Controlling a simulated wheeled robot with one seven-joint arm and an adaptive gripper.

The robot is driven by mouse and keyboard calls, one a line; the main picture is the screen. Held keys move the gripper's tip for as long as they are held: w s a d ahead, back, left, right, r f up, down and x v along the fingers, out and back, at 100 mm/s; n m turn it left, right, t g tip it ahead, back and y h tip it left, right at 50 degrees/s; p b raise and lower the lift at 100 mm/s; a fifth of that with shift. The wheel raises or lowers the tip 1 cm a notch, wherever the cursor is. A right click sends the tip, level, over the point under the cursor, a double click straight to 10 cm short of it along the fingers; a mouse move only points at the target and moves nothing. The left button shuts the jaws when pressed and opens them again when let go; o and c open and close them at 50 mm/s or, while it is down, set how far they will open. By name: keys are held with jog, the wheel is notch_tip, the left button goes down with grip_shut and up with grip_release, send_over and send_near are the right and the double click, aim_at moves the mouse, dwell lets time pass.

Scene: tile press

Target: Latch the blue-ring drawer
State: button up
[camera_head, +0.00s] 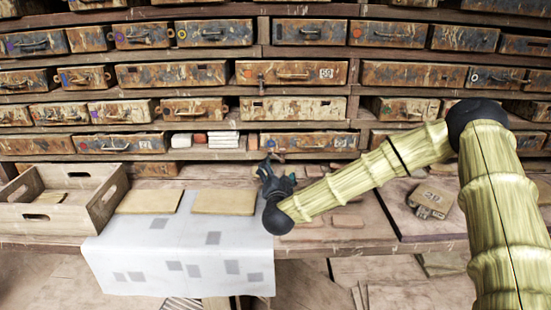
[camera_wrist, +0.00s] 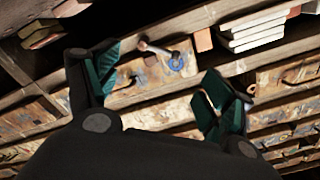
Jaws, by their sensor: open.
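The blue-ring drawer (camera_head: 312,142) has a worn, paint-streaked front and sits in the lowest full row of the cabinet, right of some white books. Its blue ring (camera_wrist: 176,65) shows between my fingers in the wrist view. A small lever with a pale rounded head (camera_wrist: 153,49) lies by the drawer's edge, beside the ring. My gripper (camera_head: 270,163) is open and empty, in front of the drawer's left end; the wrist view shows its two green-padded fingers (camera_wrist: 165,66) spread apart. I cannot tell whether they touch anything or whether the drawer is fully in.
White books (camera_head: 224,139) fill an open slot left of the drawer. Many similar drawers surround it. Below is a bench with a wooden crate (camera_head: 20,216), a white patterned sheet (camera_head: 130,252), flat boards (camera_head: 224,200) and loose tiles (camera_head: 348,221). A block marked 20 (camera_head: 432,197) sits right.

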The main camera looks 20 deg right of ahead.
aim_at(276, 156)
jog(key=p+x, duration=0.1)
jog(key=x, duration=0.7)
jog(key=shift+w+f+p, duration=0.25)
jog(key=shift+w+p, duration=0.05)
